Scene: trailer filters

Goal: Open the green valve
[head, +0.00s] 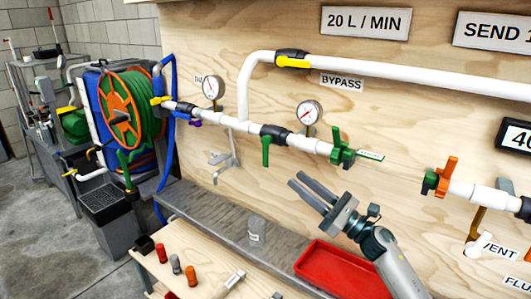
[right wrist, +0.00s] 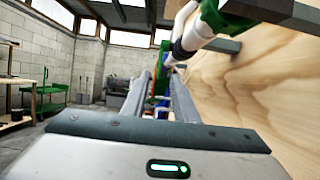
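A valve with a green lever (head: 265,151) sits on the white pipe run along the plywood wall, left of centre in the head view. Its lever hangs down, across the pipe, from a dark valve body (head: 273,135). My right gripper (head: 297,181) is below and right of that lever, apart from it, its fingers pointing up and left. A gap shows between its fingers, and they look empty; the right wrist view also shows this gap (right wrist: 160,98). A green winged fitting (head: 342,148) sits farther right on the pipe. My left gripper is not in view.
A pressure gauge (head: 309,113) stands above the pipe. The yellow-handled bypass valve (head: 293,61) is higher up. A hose reel (head: 122,108) stands at the left.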

